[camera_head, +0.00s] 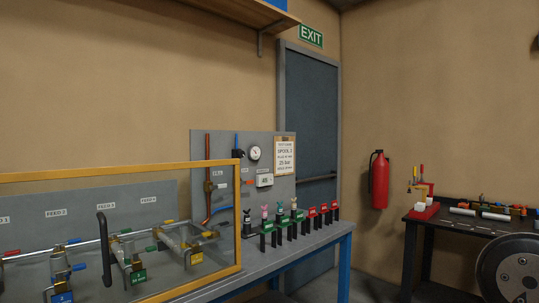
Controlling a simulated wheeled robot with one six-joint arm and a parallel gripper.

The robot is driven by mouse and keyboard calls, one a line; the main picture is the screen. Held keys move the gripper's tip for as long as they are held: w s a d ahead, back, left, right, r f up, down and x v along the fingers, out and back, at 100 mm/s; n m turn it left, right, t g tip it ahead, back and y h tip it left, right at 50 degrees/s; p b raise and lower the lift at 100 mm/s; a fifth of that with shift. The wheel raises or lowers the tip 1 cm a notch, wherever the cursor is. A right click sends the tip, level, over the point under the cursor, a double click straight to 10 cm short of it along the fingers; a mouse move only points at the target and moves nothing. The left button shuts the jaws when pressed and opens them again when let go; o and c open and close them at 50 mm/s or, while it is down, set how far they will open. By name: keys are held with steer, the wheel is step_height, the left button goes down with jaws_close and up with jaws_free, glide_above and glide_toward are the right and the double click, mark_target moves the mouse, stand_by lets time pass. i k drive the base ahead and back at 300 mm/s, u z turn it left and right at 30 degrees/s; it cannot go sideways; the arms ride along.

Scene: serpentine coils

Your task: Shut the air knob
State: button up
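I cannot tell which fitting is the air knob, as the small labels are unreadable. A grey panel (225,143) stands at the back of the workbench. A small red-orange part (247,182) sits below that. A round gauge (254,153) and a white display box (264,180) are to the right. My gripper is not in view.
A yellow-framed clear guard (120,167) with a black handle (105,248) stands before coloured-handled pipework at left. Several black stands with green and red tops (293,215) line the bench (335,232). A red extinguisher (378,180) hangs right of the grey door (309,120); a dark table (455,222) is at right.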

mark_target(240, 154)
steer(key=z, duration=0.45)
steer(key=k, duration=1.05)
steer(key=z, duration=0.6)
steer(key=i, duration=1.35)
steer(key=u, duration=0.25)
steer(key=i, duration=1)
steer(key=u, duration=1.3)
steer(key=i, duration=0.85)
steer(key=u, duration=0.8)
